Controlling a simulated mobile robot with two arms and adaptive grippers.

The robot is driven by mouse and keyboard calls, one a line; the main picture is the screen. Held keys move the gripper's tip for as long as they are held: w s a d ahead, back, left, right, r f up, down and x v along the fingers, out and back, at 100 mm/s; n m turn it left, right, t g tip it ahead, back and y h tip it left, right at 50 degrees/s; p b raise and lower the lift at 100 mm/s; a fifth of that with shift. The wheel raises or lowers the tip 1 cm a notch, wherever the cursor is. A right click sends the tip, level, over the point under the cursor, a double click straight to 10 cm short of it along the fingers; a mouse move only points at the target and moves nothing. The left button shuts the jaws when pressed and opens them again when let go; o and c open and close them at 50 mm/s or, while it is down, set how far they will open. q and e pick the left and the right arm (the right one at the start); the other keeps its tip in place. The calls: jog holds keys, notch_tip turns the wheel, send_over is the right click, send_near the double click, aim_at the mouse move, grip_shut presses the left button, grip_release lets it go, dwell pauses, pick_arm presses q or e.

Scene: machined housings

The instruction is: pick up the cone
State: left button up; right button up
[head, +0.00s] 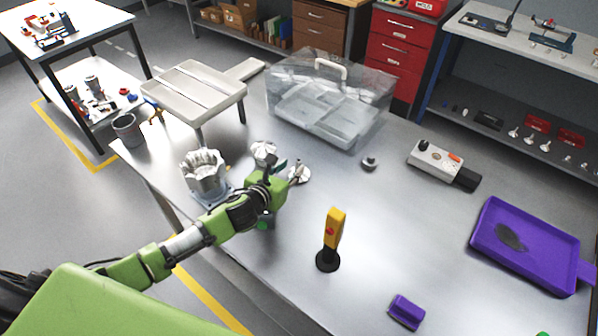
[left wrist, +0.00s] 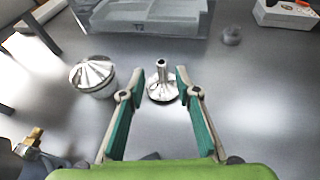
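A shiny flared metal piece (left wrist: 162,88) with a narrow upright stem stands on the table. It also shows in the head view (head: 300,174). A second metal piece (left wrist: 93,74), with a ribbed conical top on a rounder body, stands to its left and also shows in the head view (head: 264,150). I cannot tell for sure which is the cone. My left gripper (head: 284,168) is open and empty. In the left wrist view its teal-padded fingers lie on both sides of the stemmed piece, with gaps visible. My right gripper is not in view.
A large ribbed metal housing (head: 204,172) stands left of my left gripper. A clear plastic case (head: 330,95) is behind. A yellow-handled tool (head: 331,240) stands upright in front. A purple tray (head: 535,250) lies at right. The middle of the table is mostly clear.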

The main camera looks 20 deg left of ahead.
aim_at(298, 162)
pick_arm(q)
jog(key=shift+p+x, duration=0.6)
jog(key=shift+x, duration=2.4)
jog(key=shift+d+r, duration=0.15)
jog(key=shift+r, duration=0.05)
grip_shut()
